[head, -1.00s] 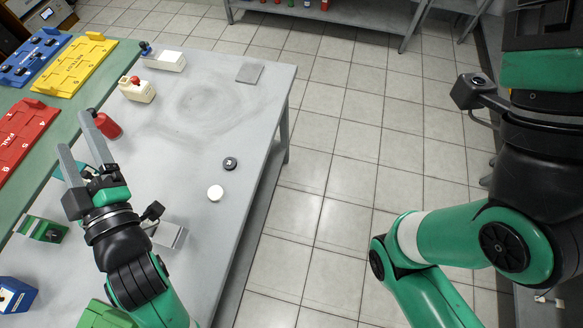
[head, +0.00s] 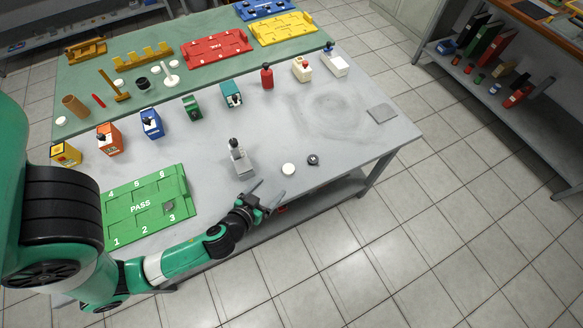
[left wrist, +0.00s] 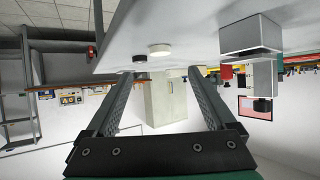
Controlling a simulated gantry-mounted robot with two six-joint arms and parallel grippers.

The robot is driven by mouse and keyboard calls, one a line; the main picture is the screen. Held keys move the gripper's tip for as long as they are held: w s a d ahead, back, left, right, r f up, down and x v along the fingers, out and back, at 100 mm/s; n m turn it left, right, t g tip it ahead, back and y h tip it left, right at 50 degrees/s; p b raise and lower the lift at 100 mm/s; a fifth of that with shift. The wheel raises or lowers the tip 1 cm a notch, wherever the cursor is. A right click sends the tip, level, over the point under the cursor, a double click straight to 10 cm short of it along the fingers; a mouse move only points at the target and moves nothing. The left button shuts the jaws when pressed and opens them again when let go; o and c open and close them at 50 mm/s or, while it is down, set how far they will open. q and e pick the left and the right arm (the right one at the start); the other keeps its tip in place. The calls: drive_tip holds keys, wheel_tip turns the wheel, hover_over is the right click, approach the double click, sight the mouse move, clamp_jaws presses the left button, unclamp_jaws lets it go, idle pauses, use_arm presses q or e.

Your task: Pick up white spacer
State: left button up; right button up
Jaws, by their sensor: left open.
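The white spacer (head: 289,169) is a small round white disc lying flat on the grey table, near its front edge. In the left wrist view the white spacer (left wrist: 160,50) shows beyond and between the fingertips. My left gripper (head: 270,194) is open and empty at the table's front edge, short of the spacer and apart from it. Its two spread fingers also show in the left wrist view (left wrist: 158,76). My right gripper is out of view.
A small black round part (head: 313,159) lies just right of the spacer. A grey block-shaped device (head: 240,158) stands left of it. The green PASS tray (head: 147,205) is at left. A flat grey plate (head: 381,113) lies at right. The table around the spacer is otherwise clear.

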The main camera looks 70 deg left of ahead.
sight(288, 169)
use_arm(q)
drive_tip(key=x, duration=1.1)
drive_tip(key=shift+w+a+r+b, duration=0.25)
drive_tip(key=shift+b, duration=0.15)
clamp_jaws()
